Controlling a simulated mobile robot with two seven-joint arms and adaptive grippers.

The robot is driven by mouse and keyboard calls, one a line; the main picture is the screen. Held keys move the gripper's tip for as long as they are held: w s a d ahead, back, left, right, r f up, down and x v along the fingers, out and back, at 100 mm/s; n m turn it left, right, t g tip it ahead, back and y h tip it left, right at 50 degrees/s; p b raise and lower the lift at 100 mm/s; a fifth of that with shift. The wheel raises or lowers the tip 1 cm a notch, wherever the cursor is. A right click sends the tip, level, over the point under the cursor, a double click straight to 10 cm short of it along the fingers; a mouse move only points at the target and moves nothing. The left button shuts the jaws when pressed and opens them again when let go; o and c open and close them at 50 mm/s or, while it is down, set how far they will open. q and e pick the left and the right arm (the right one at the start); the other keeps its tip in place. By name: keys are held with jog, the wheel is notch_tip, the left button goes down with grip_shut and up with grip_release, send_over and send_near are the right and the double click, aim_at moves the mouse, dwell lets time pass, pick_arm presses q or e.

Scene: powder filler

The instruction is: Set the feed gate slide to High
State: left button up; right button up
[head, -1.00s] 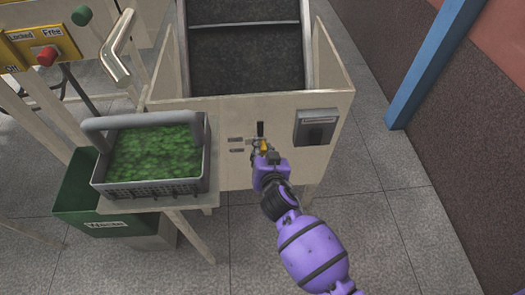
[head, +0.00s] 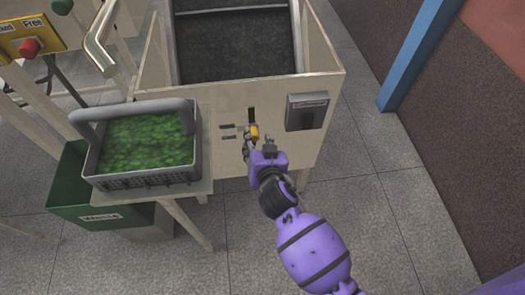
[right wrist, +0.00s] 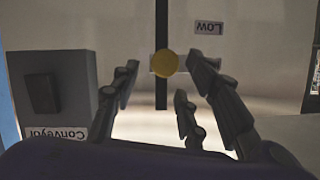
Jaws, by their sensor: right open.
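The feed gate slide has a round yellow knob (head: 254,132) in a dark vertical slot (head: 251,115) on the front of the beige hopper. In the right wrist view, the knob (right wrist: 166,62) sits on a pale crossbar over the slot (right wrist: 161,20). An upside-down "Low" label (right wrist: 208,27) is beside it. My right gripper (head: 259,145) is open in front of the knob. In the wrist view, its fingers (right wrist: 165,80) spread on either side, with the knob just beyond the tips and no clear contact. My left gripper is out of view.
A grey conveyor switch box (head: 307,111) is close on the right of the slide. A grey basket (head: 150,180) of green pieces stands on a shelf at the left, above a green waste bin (head: 75,205). Open floor lies in front and right.

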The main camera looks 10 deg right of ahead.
jog(key=v, duration=0.8)
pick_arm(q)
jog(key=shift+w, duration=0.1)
pick_arm(e)
jog(key=shift+r, duration=0.1)
jog(key=s+d+f+n+g, duration=0.15)
jog(key=s+d+f, duration=0.35)
jog(key=s, duration=0.7)
jog(key=s+d+f+g, duration=0.3)
jog(key=s+d+f, duration=0.2)
jog(key=s, duration=0.7)
jog(key=s+d+f+n+g, duration=0.15)
jog(key=s+d+f, duration=0.35)
jog(key=s, duration=0.6)
pick_arm(q)
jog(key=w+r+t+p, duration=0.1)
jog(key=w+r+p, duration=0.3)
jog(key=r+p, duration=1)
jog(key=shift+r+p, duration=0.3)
jog(key=shift+p, duration=0.25)
pick_arm(e)
jog(key=w+r, duration=0.2)
jog(key=r, duration=0.5)
jog(key=w+a+r+m+t, duration=0.1)
jog(key=w+r, duration=0.1)
jog(key=r, duration=0.5)
jog(key=shift+w+a+h, duration=0.15)
jog(key=shift+w+h, duration=0.15)
jog(key=shift+w, duration=0.05)
